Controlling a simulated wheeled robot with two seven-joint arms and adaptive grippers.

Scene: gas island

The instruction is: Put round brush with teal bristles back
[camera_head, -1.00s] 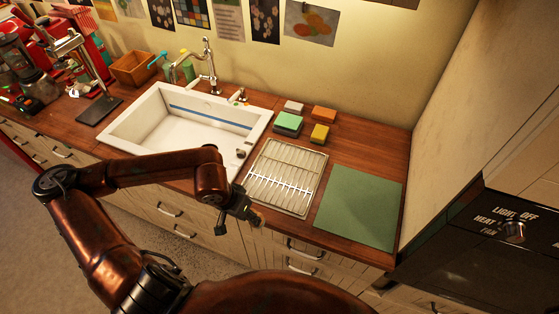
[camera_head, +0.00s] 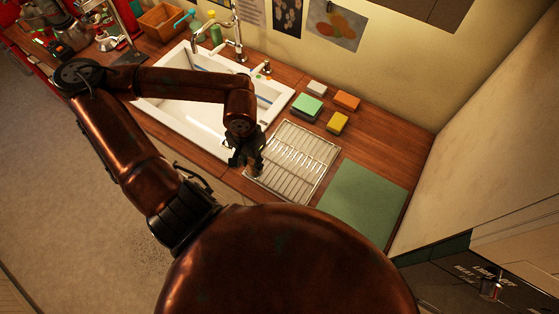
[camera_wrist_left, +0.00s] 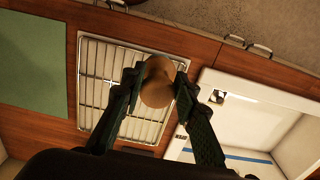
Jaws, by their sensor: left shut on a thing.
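My left gripper (camera_head: 254,160) is over the counter, between the sink and the left edge of the wire rack. In the left wrist view its fingers (camera_wrist_left: 157,72) are shut on a smooth tan, rounded piece (camera_wrist_left: 157,85), which looks like the wooden body of the round brush. No teal bristles show; that side is hidden. In the wrist view the held piece is in front of the metal wire rack (camera_wrist_left: 94,85). The rack (camera_head: 302,160) shows no brush on it in the head view. My right gripper is in neither current view.
The white sink (camera_head: 277,108) with its tap (camera_head: 238,38) is to the left. Several sponges, green (camera_head: 307,103), orange (camera_head: 346,100) and yellow (camera_head: 337,123), lie behind the rack. A green mat (camera_head: 362,200) is right of it. A wooden box (camera_head: 160,22) stands back left.

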